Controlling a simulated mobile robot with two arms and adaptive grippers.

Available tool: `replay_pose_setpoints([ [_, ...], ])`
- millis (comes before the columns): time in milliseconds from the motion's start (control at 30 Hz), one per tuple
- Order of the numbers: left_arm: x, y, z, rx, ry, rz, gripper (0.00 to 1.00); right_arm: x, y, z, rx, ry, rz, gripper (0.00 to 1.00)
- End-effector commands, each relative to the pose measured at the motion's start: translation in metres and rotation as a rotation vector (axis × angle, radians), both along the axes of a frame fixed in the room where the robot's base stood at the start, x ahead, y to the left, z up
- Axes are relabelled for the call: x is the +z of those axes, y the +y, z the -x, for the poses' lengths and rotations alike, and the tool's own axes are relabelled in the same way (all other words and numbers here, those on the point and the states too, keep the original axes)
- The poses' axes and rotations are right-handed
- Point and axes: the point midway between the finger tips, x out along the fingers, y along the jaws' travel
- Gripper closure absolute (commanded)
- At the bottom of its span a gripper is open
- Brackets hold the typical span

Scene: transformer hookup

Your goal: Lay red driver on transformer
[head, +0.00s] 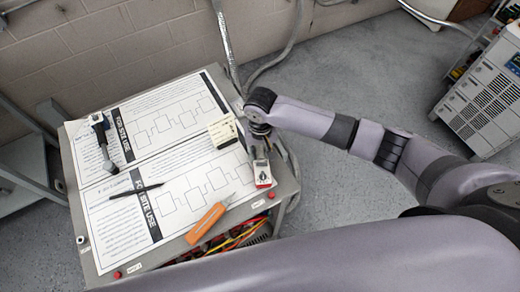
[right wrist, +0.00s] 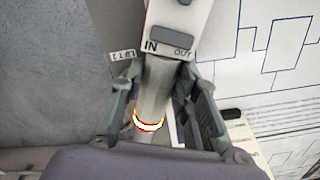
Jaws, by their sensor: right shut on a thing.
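My right gripper (head: 259,150) is at the cart's right side, beside a small cream box (head: 223,132). It is shut on a grey stem (right wrist: 155,92) with a bright ring. The stem meets a white device (right wrist: 178,28) marked IN and OUT; this device, with a red end, also shows in the head view (head: 262,173). I cannot tell which thing is the transformer. My left gripper is not in view.
The cart (head: 70,215) has printed sheets on top. A black pen (head: 135,191) and a black-and-grey tool (head: 103,140) lie on the left. Coloured wires (head: 235,238) show below the front edge. A cable hangs behind; a grey instrument rack (head: 485,105) stands far right.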

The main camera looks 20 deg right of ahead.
Motion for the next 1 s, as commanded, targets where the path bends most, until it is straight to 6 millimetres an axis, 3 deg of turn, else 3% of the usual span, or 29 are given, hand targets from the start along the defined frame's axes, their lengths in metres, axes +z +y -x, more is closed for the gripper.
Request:
replay_pose_setpoints([
  [233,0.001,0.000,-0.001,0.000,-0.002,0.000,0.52,-0.004,0.000,-0.001,0.001,-0.002,-0.001,1.00],
  [267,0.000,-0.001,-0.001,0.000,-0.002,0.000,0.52,-0.005,0.000,0.000,0.001,0.000,0.000,0.71],
  [533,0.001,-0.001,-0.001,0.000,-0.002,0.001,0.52,-0.005,0.000,0.000,0.001,0.000,0.001,0.53],
  [867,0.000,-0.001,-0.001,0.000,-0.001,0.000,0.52,-0.003,0.000,0.000,0.000,-0.001,0.000,0.51],
  [1000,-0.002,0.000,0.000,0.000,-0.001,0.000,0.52,0.009,0.000,-0.001,0.000,-0.004,-0.002,0.51],
])
